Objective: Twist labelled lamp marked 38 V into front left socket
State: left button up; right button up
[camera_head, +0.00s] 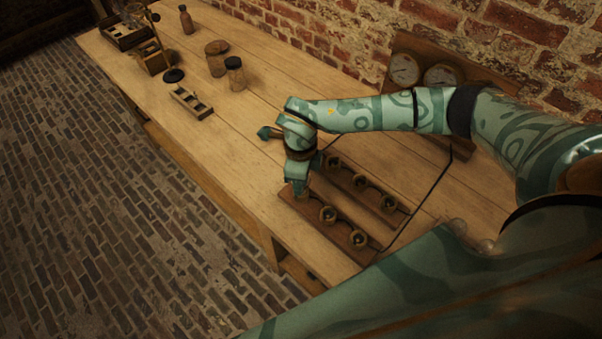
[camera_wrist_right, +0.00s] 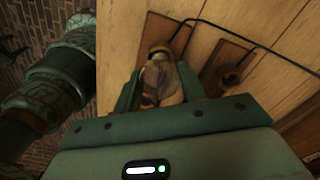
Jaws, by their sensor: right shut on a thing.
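My right gripper (camera_head: 298,192) points down over the left end of the front socket board (camera_head: 342,231). In the right wrist view its fingers (camera_wrist_right: 158,92) are shut on a glass lamp (camera_wrist_right: 160,78). A brass socket or collar (camera_wrist_right: 159,50) shows at the lamp's far end, in line with it, over a brown board. I cannot tell whether the lamp is seated in the socket, and no marking is readable. The front left socket is hidden by the gripper in the head view. Two other front sockets (camera_head: 328,214) (camera_head: 357,239) are visible. My left gripper is not in view.
A rear board carries several sockets (camera_head: 360,181), close beside my right gripper. A black cable (camera_head: 430,190) runs to the boards from a gauge panel (camera_head: 405,70) at the wall. Jars (camera_head: 235,75) and a small wooden rack (camera_head: 192,102) stand farther left. The table between is clear.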

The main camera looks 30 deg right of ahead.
jog(key=o, duration=1.2)
notch_tip(320, 180, up, 16)
jog(key=shift+r+p, duration=0.1)
jog(key=shift+p, duration=0.95)
